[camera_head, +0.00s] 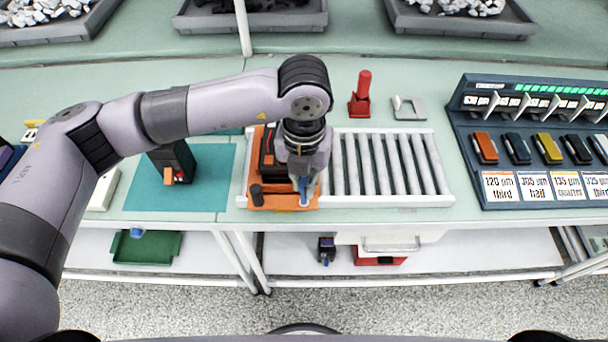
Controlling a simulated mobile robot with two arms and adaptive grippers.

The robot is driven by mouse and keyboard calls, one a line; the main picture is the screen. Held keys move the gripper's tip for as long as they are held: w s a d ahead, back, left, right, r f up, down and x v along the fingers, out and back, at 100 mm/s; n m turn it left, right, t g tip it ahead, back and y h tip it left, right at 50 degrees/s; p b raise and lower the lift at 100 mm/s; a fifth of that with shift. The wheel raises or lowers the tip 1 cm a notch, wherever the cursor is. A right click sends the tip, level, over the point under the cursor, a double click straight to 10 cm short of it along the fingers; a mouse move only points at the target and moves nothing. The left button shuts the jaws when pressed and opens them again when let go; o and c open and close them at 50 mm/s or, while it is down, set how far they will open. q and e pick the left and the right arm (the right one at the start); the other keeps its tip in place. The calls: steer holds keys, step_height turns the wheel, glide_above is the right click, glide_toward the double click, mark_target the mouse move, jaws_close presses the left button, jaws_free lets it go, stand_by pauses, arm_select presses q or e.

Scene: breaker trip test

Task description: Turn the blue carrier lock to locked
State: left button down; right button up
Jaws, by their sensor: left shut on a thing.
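The blue carrier lock (303,192) is a small blue piece at the front right of an orange carrier (283,203). My left gripper (304,184) points down over the carrier and is shut on the blue lock. The lock's angle is mostly hidden by the fingers. The orange carrier sits at the left end of a white roller conveyor (385,165). A dark block (268,160) stands in it, partly behind my left wrist, and a dark knob (257,193) is at its front left. My right gripper is not in view.
A black device (172,158) stands on a teal mat (215,185) at left. A red clamp-like tool (361,97) stands behind the rollers. A breaker rack (530,130) with labelled cards is at right. The rollers right of the carrier are empty.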

arm_select(q)
steer(key=shift+f+m+b, duration=0.15)
steer(key=shift+m+b, duration=0.55)
steer(key=shift+b, duration=0.1)
steer(key=shift+m, duration=0.3)
steer(key=shift+m+b, duration=0.5)
steer(key=shift+b, duration=0.45)
steer(key=shift+m+b, duration=0.35)
steer(key=shift+m, duration=0.15)
